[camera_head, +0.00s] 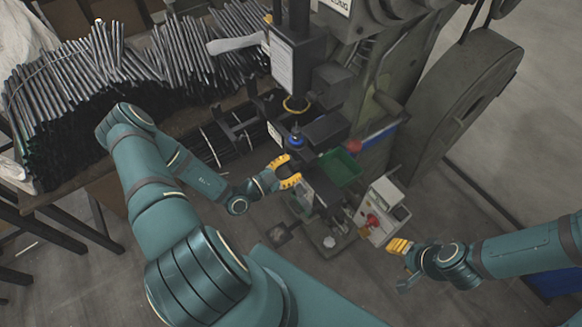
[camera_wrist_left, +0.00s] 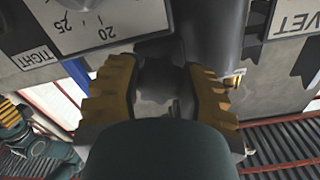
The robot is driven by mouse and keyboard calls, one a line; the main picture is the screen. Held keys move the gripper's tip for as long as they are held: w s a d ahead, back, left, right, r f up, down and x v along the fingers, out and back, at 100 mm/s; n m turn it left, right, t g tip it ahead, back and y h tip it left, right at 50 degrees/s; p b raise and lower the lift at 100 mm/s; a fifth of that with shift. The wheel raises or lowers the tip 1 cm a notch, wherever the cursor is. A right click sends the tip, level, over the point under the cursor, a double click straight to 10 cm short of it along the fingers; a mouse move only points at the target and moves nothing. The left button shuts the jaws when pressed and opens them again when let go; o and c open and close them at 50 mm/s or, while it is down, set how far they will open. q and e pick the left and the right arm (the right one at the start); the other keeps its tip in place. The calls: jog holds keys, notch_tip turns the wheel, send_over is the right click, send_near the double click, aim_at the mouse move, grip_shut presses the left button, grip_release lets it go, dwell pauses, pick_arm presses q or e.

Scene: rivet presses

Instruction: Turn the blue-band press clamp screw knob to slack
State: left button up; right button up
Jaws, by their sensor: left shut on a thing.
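The press has a blue band (camera_head: 296,141) on a dark post, below a yellow ring (camera_head: 296,104) on the upper tool. My left gripper (camera_head: 285,171) is just below the band, at the press's near side. In the left wrist view, its yellow fingers (camera_wrist_left: 160,100) stand on either side of a dark lobed knob (camera_wrist_left: 158,78) and are shut on it. The head view hides the knob behind the gripper. My right gripper (camera_head: 398,246) is away at the right, near a control box; its finger gap is unclear.
A control box (camera_head: 382,212) with a red button stands right of the press. A green tray (camera_head: 340,167) sits beside the post. Many metal rods (camera_head: 70,85) are piled on the table at left. A large flywheel (camera_head: 465,95) stands at right. Open floor lies in front.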

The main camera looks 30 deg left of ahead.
dwell(0.3)
pick_arm(q)
jog(key=o, duration=1.2)
jog(key=shift+s, duration=0.1)
jog(key=v, duration=1.1)
jog(key=shift+s+a, duration=0.15)
jog(key=shift+s, duration=0.15)
